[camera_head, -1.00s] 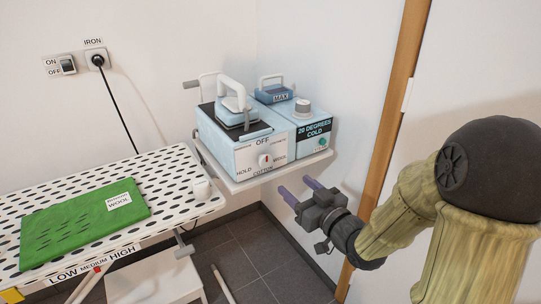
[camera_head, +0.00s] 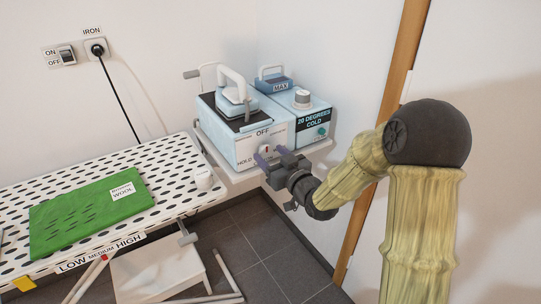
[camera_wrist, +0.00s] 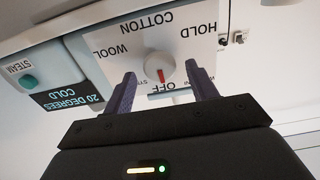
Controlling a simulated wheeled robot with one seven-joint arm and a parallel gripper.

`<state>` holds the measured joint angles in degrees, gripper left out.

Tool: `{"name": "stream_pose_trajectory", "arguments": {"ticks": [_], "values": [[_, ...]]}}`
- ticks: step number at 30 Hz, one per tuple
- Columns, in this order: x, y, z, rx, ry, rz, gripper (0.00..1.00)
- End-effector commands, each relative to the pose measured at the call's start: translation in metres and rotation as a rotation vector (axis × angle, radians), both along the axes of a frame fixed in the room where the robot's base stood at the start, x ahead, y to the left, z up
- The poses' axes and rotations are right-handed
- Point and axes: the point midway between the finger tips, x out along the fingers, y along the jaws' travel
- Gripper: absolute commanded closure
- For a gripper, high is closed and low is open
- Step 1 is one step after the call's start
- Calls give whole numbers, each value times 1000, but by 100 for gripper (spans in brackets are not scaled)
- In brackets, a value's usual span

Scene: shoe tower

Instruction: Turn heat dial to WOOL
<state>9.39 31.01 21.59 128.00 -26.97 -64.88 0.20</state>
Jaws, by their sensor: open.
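The heat dial (camera_wrist: 159,68) is a round white knob with a red pointer on the front of the pale blue iron station (camera_head: 240,150). In the wrist view, which is upside down, the pointer is at OFF (camera_wrist: 166,88). The WOOL label (camera_wrist: 117,50) is at the dial's upper left, COTTON above it and HOLD at the upper right. My gripper (camera_wrist: 160,72) is open, its two purple fingers on either side of the dial with gaps showing. In the head view my gripper (camera_head: 267,155) is in front of the panel and partly hides the dial.
The iron (camera_head: 233,98) rests on top of the station. A second unit (camera_head: 312,124) reading 20 DEGREES COLD is beside it. The ironing board (camera_head: 165,163) with a green cloth (camera_head: 85,212) marked WOOL is at left. A wall is close at right.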

Motion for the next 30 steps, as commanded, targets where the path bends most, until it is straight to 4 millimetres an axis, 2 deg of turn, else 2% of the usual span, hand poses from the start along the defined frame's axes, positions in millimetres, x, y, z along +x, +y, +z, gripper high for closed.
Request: {"name": "stream_pose_trajectory", "arguments": {"ticks": [4,11,18,30], "values": [[7,5,0,0,0,0,42],[7,5,0,0,0,-1,42],[7,4,0,0,0,-1,85],[7,3,0,39,28,-3,85]]}}
